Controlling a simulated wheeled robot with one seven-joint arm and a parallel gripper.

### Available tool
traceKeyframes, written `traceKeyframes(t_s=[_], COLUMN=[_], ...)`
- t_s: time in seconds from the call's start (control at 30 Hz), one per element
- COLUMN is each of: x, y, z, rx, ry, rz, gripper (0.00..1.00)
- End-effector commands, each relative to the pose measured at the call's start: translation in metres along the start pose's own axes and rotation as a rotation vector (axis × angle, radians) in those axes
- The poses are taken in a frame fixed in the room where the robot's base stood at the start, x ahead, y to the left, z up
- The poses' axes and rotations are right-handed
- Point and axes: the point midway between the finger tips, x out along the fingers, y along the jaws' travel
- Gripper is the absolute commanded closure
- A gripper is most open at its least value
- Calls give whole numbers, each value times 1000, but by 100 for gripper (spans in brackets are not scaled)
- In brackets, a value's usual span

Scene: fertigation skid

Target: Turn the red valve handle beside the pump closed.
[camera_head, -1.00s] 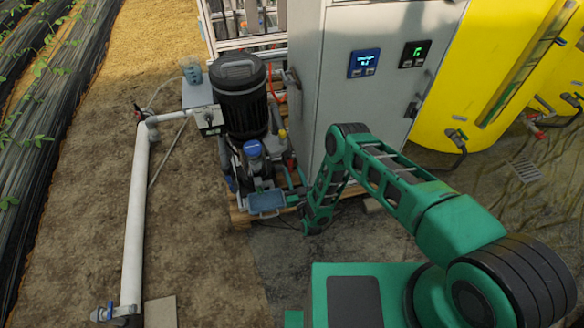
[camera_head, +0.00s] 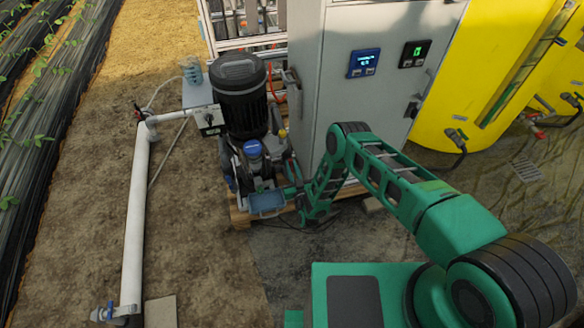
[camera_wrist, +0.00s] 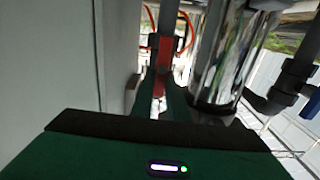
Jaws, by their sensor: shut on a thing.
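The red valve handle (camera_wrist: 167,47) shows in the wrist view as a narrow upright red bar, beyond and between my fingers. My gripper (camera_wrist: 163,82) is shut on it, with a dark green finger on either side. In the head view my gripper reaches in low beside the pump (camera_head: 240,95), a black ribbed motor over blue and grey parts. There the handle is mostly hidden by my arm and the pump parts, so its exact angle cannot be told.
A grey cabinet (camera_head: 345,100) stands close on the right of the pump. A shiny metal cylinder (camera_wrist: 222,60) is just right of my fingers in the wrist view. A white pipe (camera_head: 135,220) runs along the open ground at left; a yellow tank (camera_head: 480,70) stands at right.

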Motion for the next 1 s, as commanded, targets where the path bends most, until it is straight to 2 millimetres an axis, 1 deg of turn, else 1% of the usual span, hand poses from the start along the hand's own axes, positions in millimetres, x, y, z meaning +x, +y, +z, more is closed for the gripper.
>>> traceKeyframes(t_s=[0.17,0.37,1.0], x=[0,-1,-1], y=[1,4,17], z=[0,1,7], rx=[34,141,730], ry=[0,0,-1], rz=[0,0,2], gripper=[100,100,100])
